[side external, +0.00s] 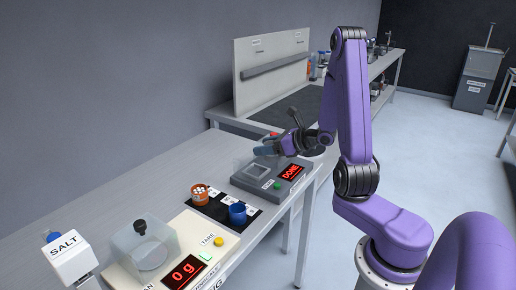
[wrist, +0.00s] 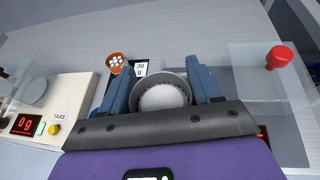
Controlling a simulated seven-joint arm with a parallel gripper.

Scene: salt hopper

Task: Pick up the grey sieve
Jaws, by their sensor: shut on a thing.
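The grey sieve (wrist: 164,77) is a round grey dish with a pale disc inside, seen from above in the wrist view. It sits between the two blue fingers of my gripper (wrist: 163,68), which is shut on it. In the side external view my gripper (side external: 264,150) is low over the grey machine with the red DONE display (side external: 291,172). The sieve cannot be made out there, and whether it touches anything below is hidden.
A clear box with a red knob (wrist: 279,57) stands close on the right in the wrist view. An orange cup (side external: 200,194) and a blue cup (side external: 237,213) stand on a black mat. A cream scale (side external: 222,241) reading 0 g and a salt hopper (side external: 67,258) are nearer the camera.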

